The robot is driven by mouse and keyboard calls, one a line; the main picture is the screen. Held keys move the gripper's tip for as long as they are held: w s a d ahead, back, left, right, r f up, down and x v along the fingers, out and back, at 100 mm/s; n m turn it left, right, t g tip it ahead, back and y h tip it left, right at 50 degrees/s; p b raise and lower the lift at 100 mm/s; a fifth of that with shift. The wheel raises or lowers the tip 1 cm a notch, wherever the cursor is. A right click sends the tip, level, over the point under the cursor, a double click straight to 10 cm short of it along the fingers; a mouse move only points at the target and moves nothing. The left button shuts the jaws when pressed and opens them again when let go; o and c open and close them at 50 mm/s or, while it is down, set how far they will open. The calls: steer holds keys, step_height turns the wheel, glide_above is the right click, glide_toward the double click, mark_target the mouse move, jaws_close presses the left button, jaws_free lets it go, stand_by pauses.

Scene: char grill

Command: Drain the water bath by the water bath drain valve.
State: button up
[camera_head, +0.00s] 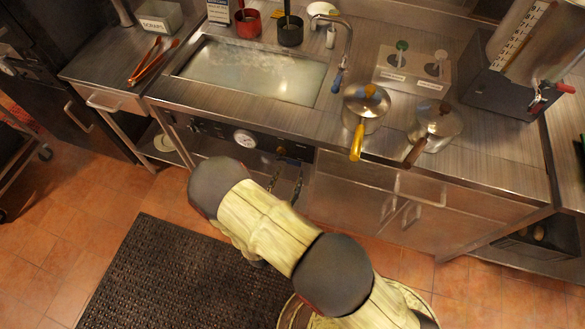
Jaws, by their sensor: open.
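The water bath (255,73) is a rectangular basin of cloudy water sunk into the steel counter. A dark control panel with a round white gauge (245,138) is on the counter's front below it. A small brass-coloured fitting (281,151), which looks like the drain valve, sits at the panel's right part. Its handle position is too small to tell. My gripper (285,182) is open, with its dark fingers just below and in front of this fitting. I cannot tell whether they touch it. My pale arm hides part of the cabinet front below the panel.
A faucet (346,42) stands right of the bath. Red tongs (153,62) lie at left. A black mat (165,278) covers the floor.

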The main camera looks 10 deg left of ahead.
mark_target(293, 164)
steer(key=shift+w+d, duration=0.15)
steer(key=shift+w, duration=1.75)
steer(key=shift+c, duration=0.2)
steer(key=c, duration=1.1)
jaws_close()
